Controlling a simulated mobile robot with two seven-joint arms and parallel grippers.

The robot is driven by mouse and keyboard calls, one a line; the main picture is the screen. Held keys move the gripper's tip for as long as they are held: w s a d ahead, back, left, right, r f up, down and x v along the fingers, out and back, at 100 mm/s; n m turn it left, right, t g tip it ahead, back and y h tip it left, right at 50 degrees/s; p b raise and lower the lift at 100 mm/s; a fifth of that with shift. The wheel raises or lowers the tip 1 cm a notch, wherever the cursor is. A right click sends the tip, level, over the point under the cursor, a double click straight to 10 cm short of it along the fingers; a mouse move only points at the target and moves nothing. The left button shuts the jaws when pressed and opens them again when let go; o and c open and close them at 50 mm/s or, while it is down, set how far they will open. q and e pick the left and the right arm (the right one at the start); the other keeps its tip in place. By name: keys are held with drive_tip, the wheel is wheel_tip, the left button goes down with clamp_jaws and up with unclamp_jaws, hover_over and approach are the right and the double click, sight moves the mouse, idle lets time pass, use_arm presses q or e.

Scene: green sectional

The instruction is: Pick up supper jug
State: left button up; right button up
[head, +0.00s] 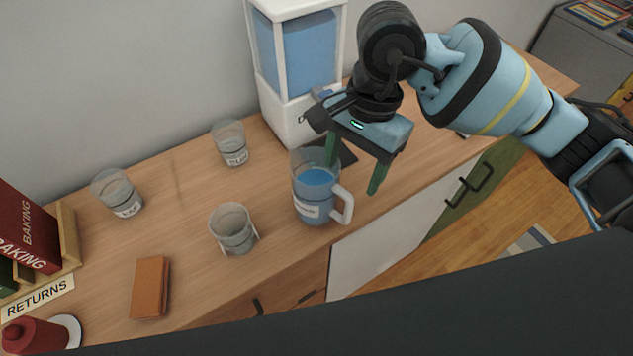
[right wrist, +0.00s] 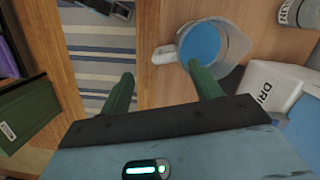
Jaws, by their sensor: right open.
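The jug (head: 309,195) is clear, holds blue liquid, and has a white handle and a small label I cannot read clearly. It stands upright near the front edge of the wooden counter (head: 180,230). My right gripper (head: 353,172) is open and points down, just above and to the right of the jug in the head view. In the right wrist view, the jug (right wrist: 232,52) is beyond the fingertips. Its handle (right wrist: 163,54) shows in the gap between the fingers. Nothing is held. My left gripper is out of view.
Three labelled glasses stand left of the jug: one at the back (head: 230,143), one far left (head: 117,193), one close by (head: 233,230). A white dispenser (head: 298,75) stands behind. A brown notebook (head: 150,288) lies in front. Baking books (head: 28,232) stand far left.

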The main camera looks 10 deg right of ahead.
sight(346, 190)
drive_tip(key=shift+f, duration=1.2)
drive_tip(key=shift+a+f+p, duration=0.2)
drive_tip(key=shift+f, duration=1.05)
drive_tip(key=shift+a+f+p, duration=0.15)
drive_tip(key=shift+f+p, duration=0.05)
drive_tip(key=shift+f, duration=1.05)
drive_tip(key=c, duration=1.3)
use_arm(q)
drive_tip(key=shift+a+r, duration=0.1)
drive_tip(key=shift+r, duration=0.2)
use_arm(e)
clamp_jaws()
drive_tip(key=shift+r, duration=0.15)
